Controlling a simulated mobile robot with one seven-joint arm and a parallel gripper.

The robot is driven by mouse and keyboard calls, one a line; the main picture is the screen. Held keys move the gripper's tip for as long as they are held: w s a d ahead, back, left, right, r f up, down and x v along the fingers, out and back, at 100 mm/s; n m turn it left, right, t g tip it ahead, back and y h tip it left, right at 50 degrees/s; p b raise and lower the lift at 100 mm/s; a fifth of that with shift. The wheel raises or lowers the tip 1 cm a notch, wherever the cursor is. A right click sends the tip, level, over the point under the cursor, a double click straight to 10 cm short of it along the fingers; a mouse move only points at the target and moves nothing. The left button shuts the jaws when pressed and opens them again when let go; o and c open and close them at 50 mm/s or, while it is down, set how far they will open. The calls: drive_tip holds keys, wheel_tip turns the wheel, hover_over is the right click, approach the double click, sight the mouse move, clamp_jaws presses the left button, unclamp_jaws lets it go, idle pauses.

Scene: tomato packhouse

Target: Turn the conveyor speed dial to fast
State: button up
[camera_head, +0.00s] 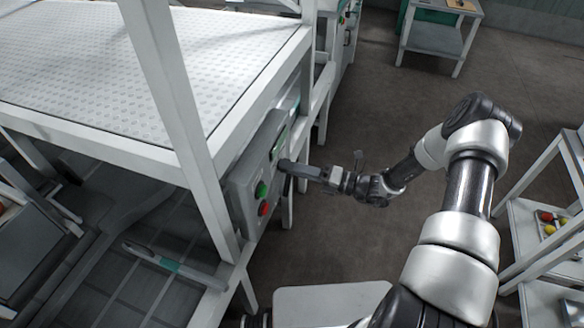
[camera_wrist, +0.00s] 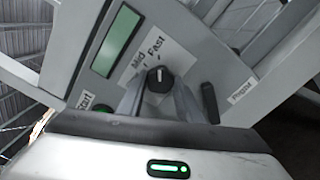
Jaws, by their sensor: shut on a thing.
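The conveyor speed dial (camera_wrist: 160,78) is a black round knob with a white mark on the control panel (camera_wrist: 192,45). In the wrist view its label (camera_wrist: 157,47) reads "Mid" and "Fast". The white mark points up in the picture, roughly toward "Fast"; the exact setting is hard to tell. My gripper (camera_wrist: 158,92) has one finger on each side of the dial and is shut on it. In the head view my gripper (camera_head: 284,166) reaches the front of the grey control box (camera_head: 242,192) and hides the dial. Any "Slow" label is hidden.
A green button (camera_head: 262,190) and a red button (camera_head: 264,208) sit on the box near my gripper. A green display (camera_wrist: 117,42) and a black switch (camera_wrist: 210,103) flank the dial. A white post (camera_head: 180,110) stands beside the box.

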drive_tip(key=o, duration=1)
drive_tip(key=shift+o, duration=0.2)
drive_tip(key=shift+d, duration=0.1)
drive_tip(key=v, duration=1.7)
drive_tip(key=shift+s+d, duration=0.2)
drive_tip(key=shift+d, duration=0.05)
